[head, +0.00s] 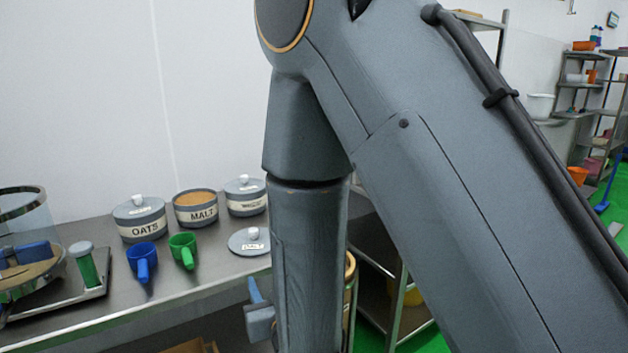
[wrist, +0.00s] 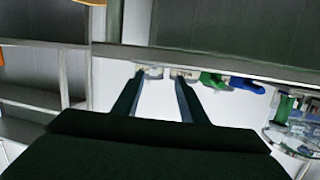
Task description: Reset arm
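On the counter are an OATS canister (head: 140,220), an open MALT canister (head: 196,210), another lidded canister (head: 246,197), a loose lid (head: 250,241), a blue scoop (head: 142,262), a green scoop (head: 184,250) and a glass-walled vessel (head: 22,240). Shelves (head: 590,110) stand far right.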

